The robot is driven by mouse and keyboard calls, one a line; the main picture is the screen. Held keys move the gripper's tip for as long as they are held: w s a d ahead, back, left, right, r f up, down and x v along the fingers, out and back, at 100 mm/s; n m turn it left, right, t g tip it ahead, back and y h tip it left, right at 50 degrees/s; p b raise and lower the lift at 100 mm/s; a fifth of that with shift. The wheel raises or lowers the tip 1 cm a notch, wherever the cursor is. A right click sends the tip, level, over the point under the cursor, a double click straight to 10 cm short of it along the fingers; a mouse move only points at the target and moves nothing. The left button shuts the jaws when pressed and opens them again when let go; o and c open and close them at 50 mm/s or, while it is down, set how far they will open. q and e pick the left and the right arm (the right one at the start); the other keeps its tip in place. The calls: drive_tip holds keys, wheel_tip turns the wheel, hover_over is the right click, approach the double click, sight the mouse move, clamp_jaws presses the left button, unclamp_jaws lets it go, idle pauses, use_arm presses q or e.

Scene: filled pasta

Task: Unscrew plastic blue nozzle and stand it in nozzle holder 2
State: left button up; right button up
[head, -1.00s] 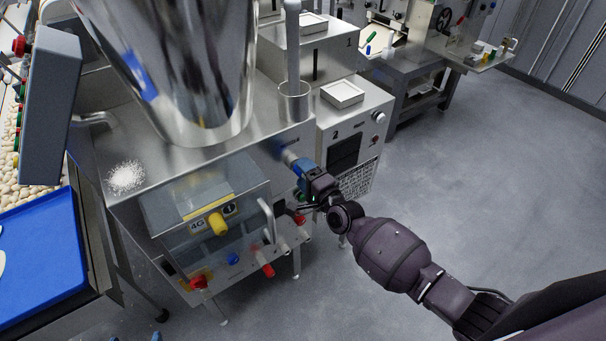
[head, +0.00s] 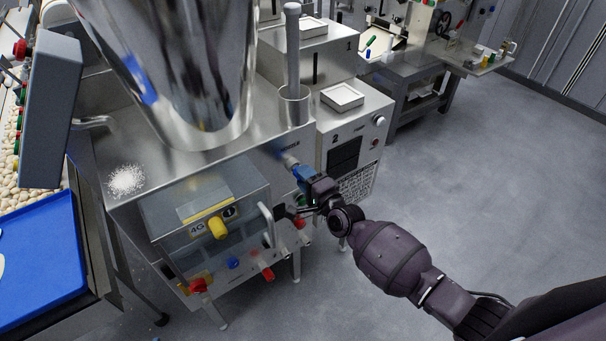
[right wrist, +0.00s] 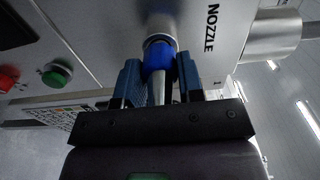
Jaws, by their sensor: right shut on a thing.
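The blue nozzle (head: 303,173) is at the metal outlet (head: 290,161) on the right side of the steel machine. My right gripper (head: 307,178) is shut on it. In the right wrist view, the blue nozzle (right wrist: 160,58) sits between my two blue-padded fingers, up against the round outlet, beside the printed word NOZZLE. I cannot tell how far it is threaded on. A grey unit marked 2 (head: 334,134), with a white square tray on top, stands to the right; I cannot tell whether this is nozzle holder 2. My left gripper is not in view.
A clear-fronted box (head: 205,222) with a yellow knob and a handle is on the machine's front, close to my right gripper. A unit marked 1 (head: 330,48) stands behind unit 2. A blue tray (head: 40,255) lies at left. The floor at right is clear.

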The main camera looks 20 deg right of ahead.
drive_tip(key=n+p, duration=0.1)
drive_tip(key=n, duration=0.3)
drive_tip(key=shift+r+n, duration=0.15)
drive_tip(key=shift+n, duration=0.15)
drive_tip(key=n+p, duration=0.1)
drive_tip(key=n, duration=0.4)
drive_tip(key=shift+n+p, duration=0.4)
drive_tip(key=shift+n, duration=0.5)
drive_tip(key=n, duration=0.3)
drive_tip(key=shift+n+p, duration=0.4)
drive_tip(key=n, duration=0.4)
drive_tip(key=shift+s+n, duration=0.1)
drive_tip(key=shift+n, duration=0.3)
drive_tip(key=shift+s, duration=0.1)
